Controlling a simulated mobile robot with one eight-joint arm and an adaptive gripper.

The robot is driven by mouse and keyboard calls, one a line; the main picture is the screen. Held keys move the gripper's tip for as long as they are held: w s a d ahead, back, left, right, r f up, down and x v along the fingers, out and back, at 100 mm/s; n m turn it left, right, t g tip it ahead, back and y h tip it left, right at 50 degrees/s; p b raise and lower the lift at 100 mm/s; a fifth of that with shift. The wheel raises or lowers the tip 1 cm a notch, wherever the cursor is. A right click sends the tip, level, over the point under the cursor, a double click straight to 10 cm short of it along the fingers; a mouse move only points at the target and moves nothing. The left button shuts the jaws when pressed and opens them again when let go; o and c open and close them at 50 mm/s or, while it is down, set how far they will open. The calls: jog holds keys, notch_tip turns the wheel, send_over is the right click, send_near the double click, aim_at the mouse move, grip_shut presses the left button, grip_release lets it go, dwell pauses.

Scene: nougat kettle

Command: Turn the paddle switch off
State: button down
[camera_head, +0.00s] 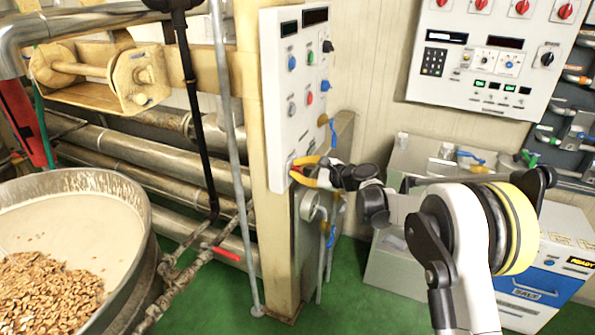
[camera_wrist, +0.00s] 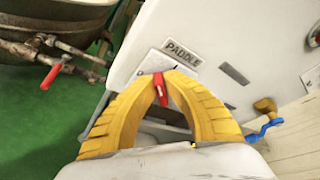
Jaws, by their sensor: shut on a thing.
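The paddle switch (camera_wrist: 160,88) is a small red knob on a white control panel, just below a label reading PADDLE (camera_wrist: 181,52). My gripper (camera_wrist: 160,78) has two yellow ribbed fingers whose tips meet around the red knob. In the head view my gripper (camera_head: 300,170) is at the lower edge of the white control panel (camera_head: 297,100), with a bit of red showing between the yellow fingers. The exact angle of the knob is partly hidden by the fingertips.
A large kettle (camera_head: 140,190) with nuts stands at the left. Blue and yellow valve handles (camera_wrist: 265,128) sit right of the fingers in the wrist view. A red-handled pipe valve (camera_head: 222,254) lies below left. Another control panel (camera_head: 487,95) hangs at the right. Green floor is clear below.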

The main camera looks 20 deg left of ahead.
jog(key=n+t+b, duration=0.1)
jog(key=n, duration=0.1)
jog(key=n+y+b, duration=0.1)
jog(key=n, duration=0.1)
jog(key=shift+s+f+t, duration=0.2)
jog(key=shift+f+t, duration=0.2)
jog(key=shift+n+t+y+b, duration=0.55)
jog(key=shift+n+b, duration=0.35)
jog(key=shift+n, duration=0.7)
jog(key=c, duration=1.5)
grip_release()
jog(key=v, duration=1.2)
jog(key=shift+w+f, duration=0.1)
jog(key=shift+f, duration=0.05)
